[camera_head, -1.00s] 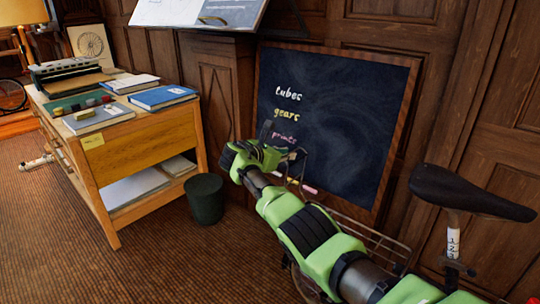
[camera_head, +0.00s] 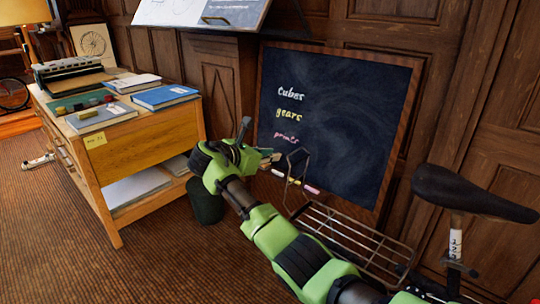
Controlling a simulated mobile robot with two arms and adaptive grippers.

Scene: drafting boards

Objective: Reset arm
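My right arm, green and black, comes in from the bottom right. Its gripper (camera_head: 258,144) is in front of the lower left part of the chalkboard, to the right of the desk. Its fingers look spread apart, and I see nothing held between them. The gripper and forearm hide part of a dark waste bin (camera_head: 206,206) and the lower left corner of the board. My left gripper is not in view.
The chalkboard (camera_head: 345,120) leans against wood panelling, with chalk sticks at its foot. A wooden desk (camera_head: 150,148) with books and a typewriter stands left. A bicycle with saddle (camera_head: 470,193) and wire rack (camera_head: 345,240) is right, close to my arm. Carpet at lower left is clear.

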